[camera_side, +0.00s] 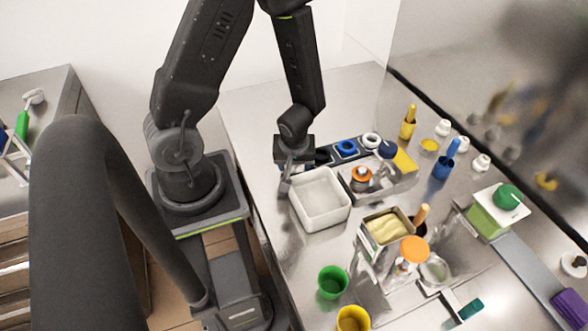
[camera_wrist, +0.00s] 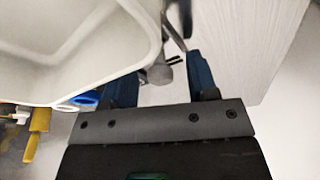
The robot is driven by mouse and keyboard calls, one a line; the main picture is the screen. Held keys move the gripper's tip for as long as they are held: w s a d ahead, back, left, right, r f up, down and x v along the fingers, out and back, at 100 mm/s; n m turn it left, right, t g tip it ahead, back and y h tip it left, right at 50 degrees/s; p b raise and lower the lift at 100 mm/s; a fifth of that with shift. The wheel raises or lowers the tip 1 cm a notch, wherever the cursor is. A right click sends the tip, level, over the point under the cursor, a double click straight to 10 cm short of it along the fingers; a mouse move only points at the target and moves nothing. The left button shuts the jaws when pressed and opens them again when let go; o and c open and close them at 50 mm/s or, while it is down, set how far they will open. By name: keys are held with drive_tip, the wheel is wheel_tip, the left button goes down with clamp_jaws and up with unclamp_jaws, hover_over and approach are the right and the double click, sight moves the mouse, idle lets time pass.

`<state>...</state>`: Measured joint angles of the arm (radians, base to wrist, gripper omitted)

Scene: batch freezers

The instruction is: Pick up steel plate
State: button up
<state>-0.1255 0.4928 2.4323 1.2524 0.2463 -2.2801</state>
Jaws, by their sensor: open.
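My gripper (camera_side: 286,182) hangs at the left edge of a white rectangular tub (camera_side: 318,224), pointing down. In the wrist view my gripper (camera_wrist: 163,78) has its two dark blue fingers apart. The tub (camera_wrist: 60,75) fills the upper left there, its rim passing close to the fingers. A small grey rounded piece and a thin dark rod (camera_wrist: 174,32) show between or just beyond the fingers; I cannot tell what they belong to. A round shiny steel dish (camera_side: 437,269) lies right of the orange-lidded container; I cannot tell whether it is the steel plate.
A rack with blue and white rings (camera_side: 346,148) stands behind the tub. Green (camera_side: 332,281) and yellow (camera_side: 352,318) cups stand at the front. A tin of yellow contents (camera_side: 388,228) and an orange lid (camera_side: 414,249) are to the right. Bare steel counter lies left of the tub.

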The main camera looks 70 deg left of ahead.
clamp_jaws()
idle(0.5)
drive_tip(key=shift+r, duration=0.25)
